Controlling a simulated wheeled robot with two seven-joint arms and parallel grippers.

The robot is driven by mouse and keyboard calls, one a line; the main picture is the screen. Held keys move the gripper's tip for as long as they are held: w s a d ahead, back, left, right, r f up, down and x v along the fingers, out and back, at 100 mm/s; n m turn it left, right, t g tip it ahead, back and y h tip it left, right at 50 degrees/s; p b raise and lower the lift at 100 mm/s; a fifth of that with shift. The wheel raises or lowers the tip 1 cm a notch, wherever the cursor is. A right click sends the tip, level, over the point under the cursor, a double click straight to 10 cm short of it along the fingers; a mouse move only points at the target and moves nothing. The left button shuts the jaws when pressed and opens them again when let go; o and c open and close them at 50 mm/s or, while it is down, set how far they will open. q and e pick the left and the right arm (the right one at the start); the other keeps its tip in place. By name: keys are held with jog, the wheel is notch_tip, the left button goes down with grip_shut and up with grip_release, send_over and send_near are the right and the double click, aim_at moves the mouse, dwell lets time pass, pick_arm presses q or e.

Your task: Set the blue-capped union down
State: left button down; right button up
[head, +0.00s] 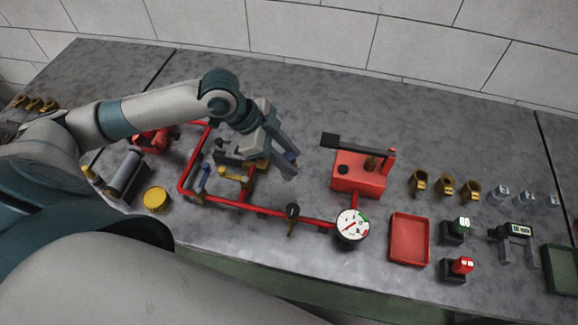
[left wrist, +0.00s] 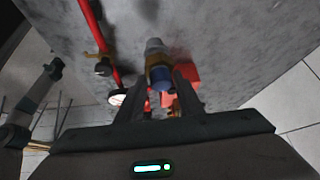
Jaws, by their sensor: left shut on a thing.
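My left gripper (head: 284,168) is over the back of the bench, left of the red hand pump. It is shut on the blue-capped union (left wrist: 157,66), which shows between the fingers in the left wrist view with its blue band and pale end. In the head view the fingers mostly hide the union; only a little blue (head: 291,157) shows. The union appears above the grey bench; I cannot tell whether it touches anything. At the left of the left wrist view, an arm of mine ends in a dark tip (left wrist: 54,67), too small to read.
Red pipework (head: 233,207) with a gauge (head: 352,224) lies in front of the gripper. The red hand pump (head: 358,181) stands to its right. A red tray (head: 409,239), several brass fittings (head: 444,186) and a green tray (head: 562,268) are farther right. Bench behind the gripper is clear.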

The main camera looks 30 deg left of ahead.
pick_arm(q)
jog(key=shift+f, duration=0.55)
jog(key=shift+f, duration=0.1)
notch_tip(320, 180, down, 2)
jog(key=shift+f+p, duration=0.2)
jog(key=shift+p, duration=0.4)
jog(key=shift+f, duration=0.6)
jog(key=c, duration=1.2)
grip_release()
jog(key=shift+f, duration=0.1)
jog(key=shift+a, duration=0.1)
